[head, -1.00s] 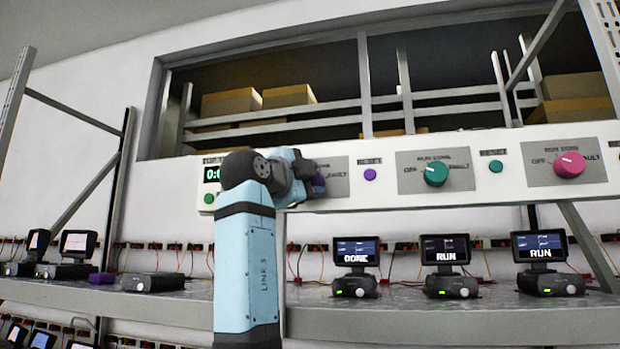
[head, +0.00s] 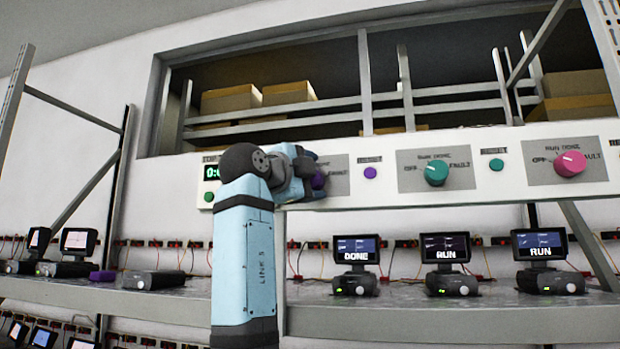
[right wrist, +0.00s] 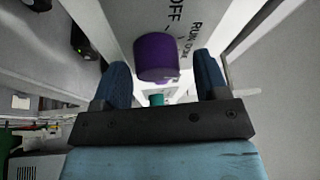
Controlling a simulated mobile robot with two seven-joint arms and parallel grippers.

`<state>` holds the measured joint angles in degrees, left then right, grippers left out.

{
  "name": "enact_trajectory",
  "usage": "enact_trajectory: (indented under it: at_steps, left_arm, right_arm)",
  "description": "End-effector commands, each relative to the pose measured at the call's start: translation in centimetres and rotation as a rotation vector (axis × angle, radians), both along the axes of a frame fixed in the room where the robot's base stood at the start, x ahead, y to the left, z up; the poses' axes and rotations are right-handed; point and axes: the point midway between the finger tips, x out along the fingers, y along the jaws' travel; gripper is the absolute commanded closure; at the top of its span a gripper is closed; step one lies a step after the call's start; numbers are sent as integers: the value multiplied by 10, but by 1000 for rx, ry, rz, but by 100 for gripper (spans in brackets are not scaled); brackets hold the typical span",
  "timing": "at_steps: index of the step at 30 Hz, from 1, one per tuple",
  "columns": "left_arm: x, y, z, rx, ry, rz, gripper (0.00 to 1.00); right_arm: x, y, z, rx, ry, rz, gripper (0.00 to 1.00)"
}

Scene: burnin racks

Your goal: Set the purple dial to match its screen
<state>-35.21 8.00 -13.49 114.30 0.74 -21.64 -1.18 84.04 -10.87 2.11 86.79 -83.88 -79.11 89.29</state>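The purple dial (head: 319,180) is on the white panel, mostly hidden behind my right gripper (head: 306,176) in the head view. In the right wrist view the dial (right wrist: 156,58) stands between the two blue fingers of my right gripper (right wrist: 161,70). The gripper is open, with a gap on each side of the dial. The "OFF" and "RUN" labels show beside it; its pointer cannot be read. Below the panel, the left screen (head: 357,250) reads DONE, and the middle (head: 446,248) and right (head: 539,245) screens read RUN. My left gripper is out of view.
A teal dial (head: 436,173) and a pink dial (head: 569,163) sit further right on the panel. Small purple (head: 370,173) and teal (head: 496,165) buttons lie between them. A grey shelf (head: 420,318) runs below the panel.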

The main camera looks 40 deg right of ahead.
Motion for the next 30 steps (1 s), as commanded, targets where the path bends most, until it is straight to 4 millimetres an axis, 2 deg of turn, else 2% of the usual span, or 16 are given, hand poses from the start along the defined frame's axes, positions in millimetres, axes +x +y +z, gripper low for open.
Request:
enact_trajectory:
  at_steps: [8, 11, 21, 25, 30]
  left_arm:
    - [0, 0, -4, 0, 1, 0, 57]
    - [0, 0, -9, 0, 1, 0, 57]
    - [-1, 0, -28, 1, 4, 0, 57]
    - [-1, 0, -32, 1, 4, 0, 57]
    - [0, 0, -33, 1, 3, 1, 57]
  right_arm:
    - [-2, 7, -3, 1, 1, 1, 33]
    - [-6, 22, -5, 0, 0, 3, 33]
    - [-31, 94, -14, -1, 0, 2, 33]
    - [-37, 114, -16, 0, 0, 2, 33]
    - [-42, 128, -16, 1, 0, 0, 33]
